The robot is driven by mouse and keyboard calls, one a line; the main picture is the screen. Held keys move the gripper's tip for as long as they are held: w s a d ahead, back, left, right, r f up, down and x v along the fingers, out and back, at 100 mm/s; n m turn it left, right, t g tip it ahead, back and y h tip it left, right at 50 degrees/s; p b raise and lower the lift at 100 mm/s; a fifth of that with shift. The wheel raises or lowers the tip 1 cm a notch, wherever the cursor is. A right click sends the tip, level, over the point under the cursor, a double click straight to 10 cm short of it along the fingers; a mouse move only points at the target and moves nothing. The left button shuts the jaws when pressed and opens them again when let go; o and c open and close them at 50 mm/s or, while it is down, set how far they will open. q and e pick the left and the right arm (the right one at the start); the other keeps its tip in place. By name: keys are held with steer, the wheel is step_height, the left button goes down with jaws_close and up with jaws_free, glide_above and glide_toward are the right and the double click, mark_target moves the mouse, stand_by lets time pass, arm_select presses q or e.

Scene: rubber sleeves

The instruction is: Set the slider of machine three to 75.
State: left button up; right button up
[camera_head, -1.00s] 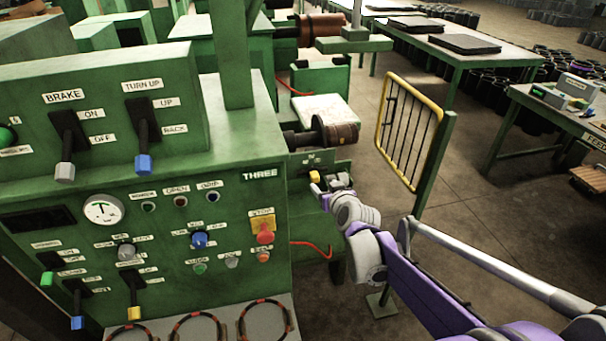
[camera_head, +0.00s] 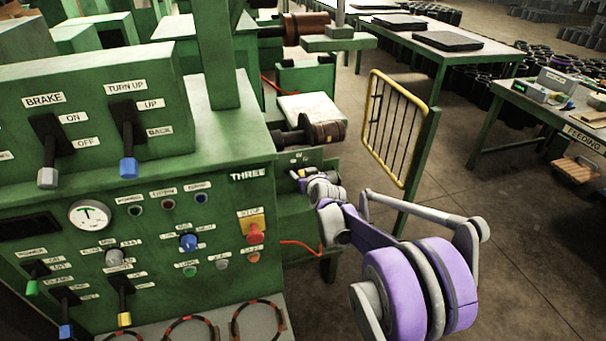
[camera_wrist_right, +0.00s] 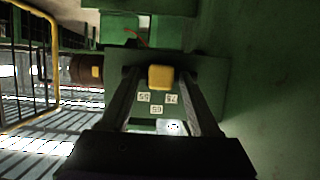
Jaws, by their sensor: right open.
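Machine three (camera_head: 225,190) is the green console at the left of the head view, with a "THREE" sign. In the right wrist view, the slider's yellow knob (camera_wrist_right: 160,77) stands near small white number labels (camera_wrist_right: 157,109), which seem to read 55, 65 and 75. My right gripper (camera_wrist_right: 157,72) is open, with one dark finger on each side of the knob. I cannot tell whether either finger touches it. My left gripper is not in view.
A brown roller (camera_head: 326,133) sits just behind my right gripper. A red stop button (camera_head: 255,236) and several levers are on the console front. Open floor lies at the right.

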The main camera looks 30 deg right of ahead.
jaws_close()
stand_by(1.4)
